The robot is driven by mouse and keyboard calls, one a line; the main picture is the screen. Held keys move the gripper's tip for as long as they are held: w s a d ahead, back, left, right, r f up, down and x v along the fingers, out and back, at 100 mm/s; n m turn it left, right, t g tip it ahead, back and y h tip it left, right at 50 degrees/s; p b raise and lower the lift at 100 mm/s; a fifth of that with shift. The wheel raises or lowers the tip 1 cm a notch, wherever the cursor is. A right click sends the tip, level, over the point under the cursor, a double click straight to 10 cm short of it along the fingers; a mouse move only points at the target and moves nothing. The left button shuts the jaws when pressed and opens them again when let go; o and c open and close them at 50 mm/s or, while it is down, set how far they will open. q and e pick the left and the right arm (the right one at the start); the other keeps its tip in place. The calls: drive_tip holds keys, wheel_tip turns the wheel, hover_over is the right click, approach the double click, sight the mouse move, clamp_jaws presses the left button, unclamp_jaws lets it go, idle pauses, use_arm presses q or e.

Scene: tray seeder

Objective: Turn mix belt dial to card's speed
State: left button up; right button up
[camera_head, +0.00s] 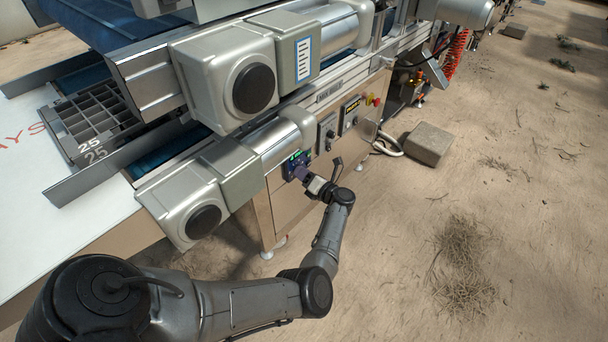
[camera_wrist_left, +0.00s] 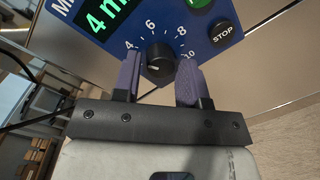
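The black dial (camera_wrist_left: 160,62) sits low on a blue panel (camera_wrist_left: 135,40) with a scale showing 4, 6, 8 and 10. The green display (camera_wrist_left: 104,16) starts with "4 m"; the rest is cut off. The panel's name is cut off after "M". A pale mark shows on the dial; its exact setting is unclear. My left gripper (camera_wrist_left: 159,80) has its two purple fingers on either side of the dial, with narrow gaps. In the head view it (camera_head: 308,180) is at the small panel (camera_head: 296,163). A white blue-edged sheet (camera_head: 303,59) is on the machine; its text is unreadable. My right gripper is out of view.
A black STOP button (camera_wrist_left: 222,33) and a green button (camera_wrist_left: 198,2) are close to the dial. Motor housings (camera_head: 212,170) overhang to the left. Another control box (camera_head: 350,114) and a red-and-yellow button (camera_head: 372,99) are further right. Open sandy ground lies to the right.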

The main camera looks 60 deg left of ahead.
use_arm(q)
drive_tip(key=c, duration=0.6)
drive_tip(key=shift+w+r+m+g+h+p, duration=0.1)
drive_tip(key=shift+m+g+h+p, duration=0.2)
drive_tip(key=shift+m+p, duration=2.3)
drive_tip(key=shift+r+m+g+h+p, duration=0.1)
drive_tip(key=shift+m+g+h+p, duration=0.15)
drive_tip(key=shift+m, duration=4.65)
drive_tip(key=o, duration=0.9)
